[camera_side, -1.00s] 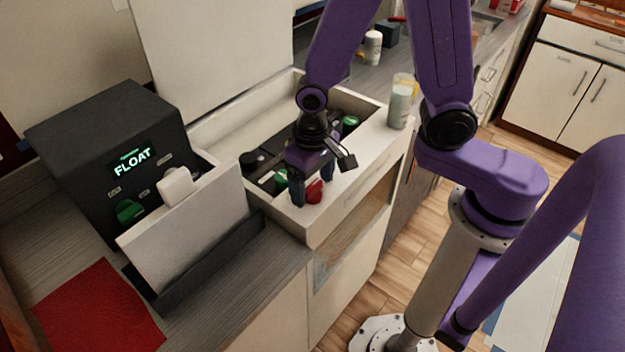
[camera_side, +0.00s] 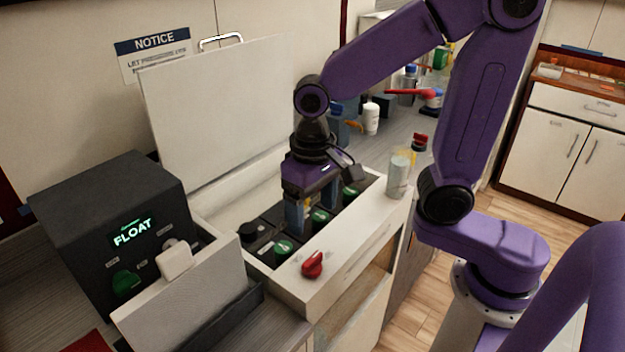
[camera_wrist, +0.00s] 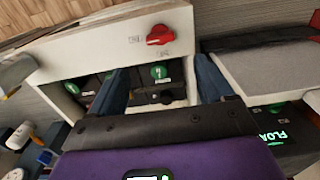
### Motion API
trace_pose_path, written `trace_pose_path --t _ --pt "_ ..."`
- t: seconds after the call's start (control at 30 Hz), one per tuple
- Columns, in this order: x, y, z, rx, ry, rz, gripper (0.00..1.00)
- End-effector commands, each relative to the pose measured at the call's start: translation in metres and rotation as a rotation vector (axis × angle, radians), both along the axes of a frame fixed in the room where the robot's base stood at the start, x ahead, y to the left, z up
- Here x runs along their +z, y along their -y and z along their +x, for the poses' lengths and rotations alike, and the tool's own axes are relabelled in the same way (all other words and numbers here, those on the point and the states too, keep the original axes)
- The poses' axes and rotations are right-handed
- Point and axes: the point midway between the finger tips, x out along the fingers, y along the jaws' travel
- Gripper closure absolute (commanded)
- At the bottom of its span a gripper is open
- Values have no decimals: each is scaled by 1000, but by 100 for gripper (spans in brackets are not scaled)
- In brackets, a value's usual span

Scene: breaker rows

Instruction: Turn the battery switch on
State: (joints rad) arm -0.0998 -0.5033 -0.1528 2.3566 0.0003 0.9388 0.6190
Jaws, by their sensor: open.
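The red battery switch knob (camera_side: 313,264) sits on the white front ledge of the open battery box (camera_side: 345,240). Its handle lies tilted in the picture, and small marks beside it are too small to read. The knob also shows in the wrist view (camera_wrist: 160,35), near the top. My gripper (camera_side: 312,210) is open and empty, its blue fingers pointing down over the batteries, behind the knob and apart from it. In the wrist view the fingers (camera_wrist: 160,82) are spread, with a battery's green cap (camera_wrist: 159,72) between them.
Black batteries with green caps (camera_side: 284,247) fill the box. A dark charger (camera_side: 110,225) reading FLOAT stands left, with a pale panel (camera_side: 185,290) before it. A jar (camera_side: 398,175) stands at the ledge's right end. The raised lid (camera_side: 220,105) stands behind.

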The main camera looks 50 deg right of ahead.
Motion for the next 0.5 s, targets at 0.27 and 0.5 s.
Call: trace_pose_path --t 0.27,0.5 --pt "43 -1 1 0 2 1 19" --pt "55 0 0 -1 -1 0 19"
